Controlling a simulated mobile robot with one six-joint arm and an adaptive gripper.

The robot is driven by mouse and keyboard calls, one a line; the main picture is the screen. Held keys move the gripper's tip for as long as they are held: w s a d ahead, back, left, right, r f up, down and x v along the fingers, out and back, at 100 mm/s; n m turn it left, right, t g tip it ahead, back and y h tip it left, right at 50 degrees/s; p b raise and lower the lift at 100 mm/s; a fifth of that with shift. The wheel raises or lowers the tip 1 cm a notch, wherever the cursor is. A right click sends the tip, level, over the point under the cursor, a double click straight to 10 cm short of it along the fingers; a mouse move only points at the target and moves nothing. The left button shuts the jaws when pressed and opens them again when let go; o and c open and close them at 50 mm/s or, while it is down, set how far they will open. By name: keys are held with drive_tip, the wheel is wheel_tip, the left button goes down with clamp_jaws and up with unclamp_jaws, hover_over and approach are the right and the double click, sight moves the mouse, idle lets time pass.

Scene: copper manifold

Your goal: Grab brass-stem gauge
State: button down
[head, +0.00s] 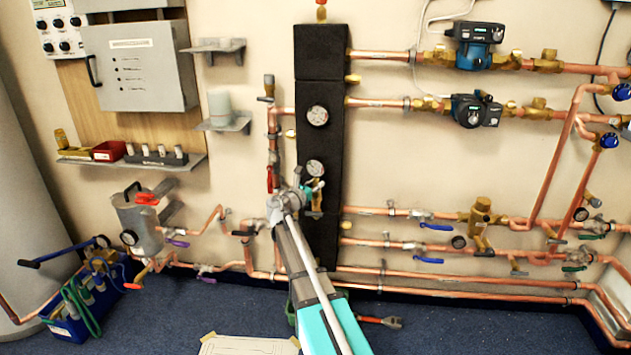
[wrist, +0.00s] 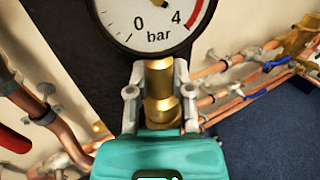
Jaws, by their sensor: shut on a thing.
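The brass-stem gauge has a round white dial marked in bar with a red arc, and it fills the top of the wrist view (wrist: 155,18). Its brass stem (wrist: 159,92) runs down between the two grey fingers. My gripper (wrist: 158,95) is shut on that stem, one finger on each side. In the head view the gauge (head: 315,168) is upright in front of the lower half of the black insulated block. My gripper (head: 317,186) is just below its dial there. The stem's lower end is hidden behind the teal gripper body.
A second dial gauge (head: 318,115) sits higher on the black block (head: 320,60). Copper pipes (head: 380,212) with valves run to both sides. A red-handled valve (head: 269,179) is close on the left. A blue tool crate (head: 80,318) stands on the floor at far left.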

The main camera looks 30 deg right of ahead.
sight(314, 177)
drive_tip(key=shift+r, duration=0.15)
wheel_tip(314, 177, up, 3)
drive_tip(key=p, duration=0.3)
drive_tip(key=s+a+r+p, duration=0.4)
drive_tip(key=s+r+p, duration=0.5)
drive_tip(key=s, duration=0.4)
drive_tip(key=shift+s+r+p, duration=0.15)
drive_tip(key=shift+r+p, duration=0.2)
drive_tip(key=shift+p, duration=0.15)
